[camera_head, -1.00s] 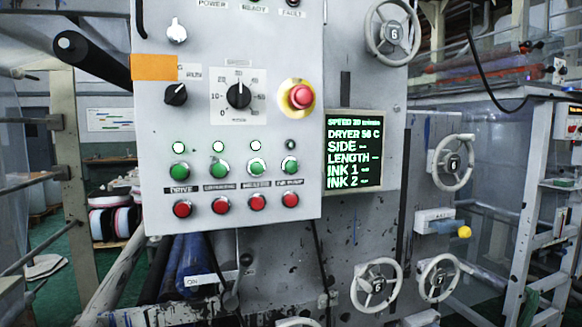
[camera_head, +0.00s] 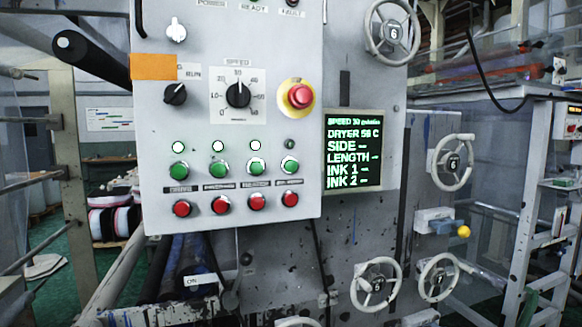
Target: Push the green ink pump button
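A grey control panel (camera_head: 150,140) fills the middle of the head view. It has a row of green buttons, and the rightmost green button (camera_head: 290,165) sits above a label (camera_head: 289,183) too blurred to read now; a second ago it looked like "INK PUMP". The small lamp (camera_head: 290,144) above that button is dark, while the lamps above the other green buttons, such as the left one (camera_head: 178,147), are lit pale. A red button (camera_head: 290,199) sits right below the label. Neither of my grippers is in view.
A red emergency button (camera_head: 300,96) on a yellow disc stands out above the green row. A black knob (camera_head: 238,95) is left of it. A screen (camera_head: 353,150) with green text is to the right. Handwheels (camera_head: 452,162) and a yellow-ended lever (camera_head: 463,231) project further right.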

